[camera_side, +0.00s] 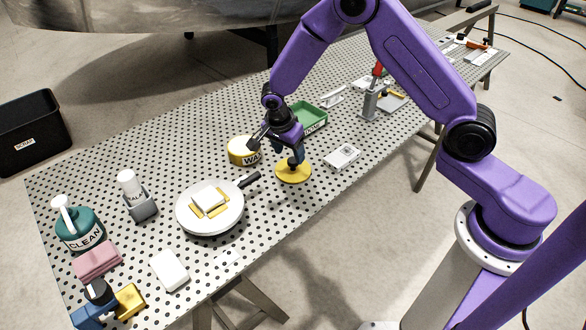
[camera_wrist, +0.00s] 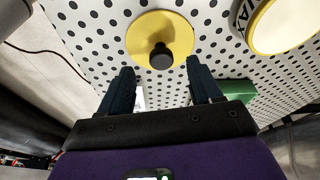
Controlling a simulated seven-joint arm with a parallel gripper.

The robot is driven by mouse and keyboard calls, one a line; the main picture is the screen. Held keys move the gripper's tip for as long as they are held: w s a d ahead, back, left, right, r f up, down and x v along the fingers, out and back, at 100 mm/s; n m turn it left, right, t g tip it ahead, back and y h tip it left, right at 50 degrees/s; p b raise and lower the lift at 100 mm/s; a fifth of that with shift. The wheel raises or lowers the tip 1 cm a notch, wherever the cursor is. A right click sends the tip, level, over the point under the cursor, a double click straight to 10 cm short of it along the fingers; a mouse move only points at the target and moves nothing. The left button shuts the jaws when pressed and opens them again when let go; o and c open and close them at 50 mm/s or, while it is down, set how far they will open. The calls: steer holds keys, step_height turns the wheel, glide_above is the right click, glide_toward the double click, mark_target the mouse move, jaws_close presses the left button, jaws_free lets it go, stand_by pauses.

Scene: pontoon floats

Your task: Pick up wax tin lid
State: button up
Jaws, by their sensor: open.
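The wax tin lid is a yellow disc with a black knob; it lies flat on the perforated table in the side view (camera_side: 293,174) and shows in the wrist view (camera_wrist: 145,32). The yellow-rimmed wax tin (camera_side: 240,152) stands just left of it, apart from it, and shows at the top right of the wrist view (camera_wrist: 290,25). My gripper (camera_side: 295,160) is above the lid, pointing down, open and empty. In the wrist view its two dark blue fingers (camera_wrist: 160,75) are spread, with the knob ahead, between their lines. In the side view a finger hides the knob.
A green tray (camera_side: 312,117) stands behind my gripper. A round white dish (camera_side: 210,212) with a dark handle is front left, and a small white-grey box (camera_side: 342,157) lies to the right. Bare table lies in front of the lid.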

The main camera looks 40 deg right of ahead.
mark_target(293, 160)
steer(key=shift+d+x, duration=0.15)
steer(key=shift+x, duration=1.25)
steer(key=shift+d+x, duration=0.15)
steer(key=shift+x, duration=1.3)
steer(key=shift+w+r, duration=0.1)
steer(key=c, duration=1.1)
